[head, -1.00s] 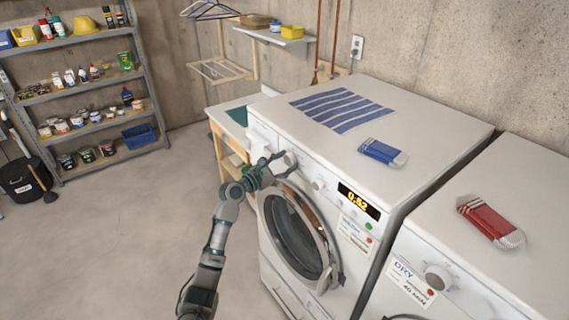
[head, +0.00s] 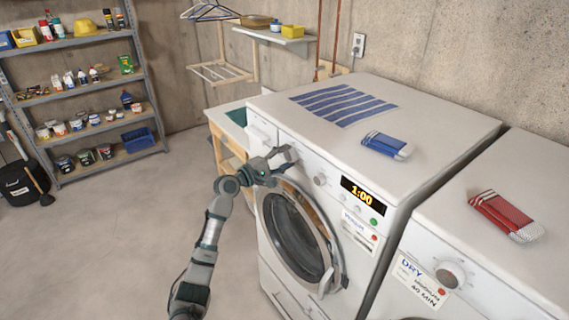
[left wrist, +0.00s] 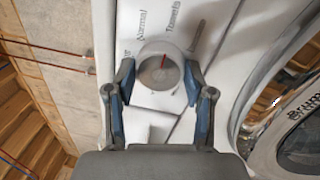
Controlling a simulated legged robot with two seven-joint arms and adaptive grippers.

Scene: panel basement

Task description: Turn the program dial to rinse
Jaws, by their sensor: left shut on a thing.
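The program dial (left wrist: 160,66) is a round, pale grey knob on the white washer's front panel. In the left wrist view its red mark points almost straight up, near the printed words "Normal" and "Towels"; I see no readable "rinse" label. My left gripper (head: 284,157) is at the left part of the washer panel (head: 333,184). In the left wrist view its two fingers (left wrist: 160,78) are closed on the dial from both sides. The head view shows the dial mostly hidden by the fingers. The washer display (head: 362,196) reads 1:00. My right gripper is not in view.
A second knob (head: 320,179) sits right of the dial. A striped cloth (head: 345,105) and blue folded cloth (head: 386,145) lie on top. The dryer (head: 450,225) stands right; open floor lies left.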

